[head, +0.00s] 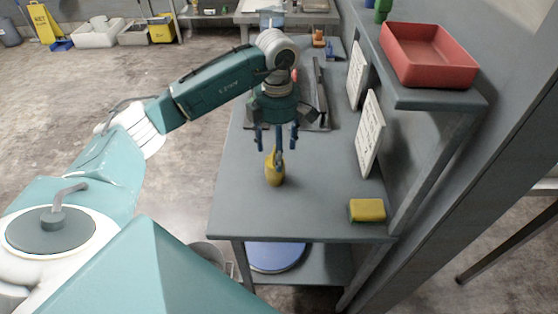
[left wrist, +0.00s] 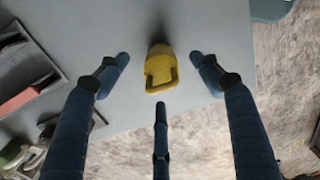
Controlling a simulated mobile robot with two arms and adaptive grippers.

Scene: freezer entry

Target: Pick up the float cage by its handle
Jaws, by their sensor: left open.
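The float cage (head: 275,174) is a small yellow object standing on the grey bench (head: 310,216). In the left wrist view the float cage (left wrist: 158,60) shows at upper centre, with its loop-shaped handle (left wrist: 160,85) facing the lower edge of the picture. My left gripper (head: 277,143) is open and points down above the cage. Its blue fingers are spread around the cage in the left wrist view, with no clear contact. One finger partly covers the cage in the head view. My right gripper is not in view.
A yellow sponge-like block (head: 367,210) lies near the bench's front right corner. A shelf with a red tray (head: 428,55) overhangs the right side. White signs (head: 370,133) stand below it. A dark tray (head: 316,95) lies behind my gripper.

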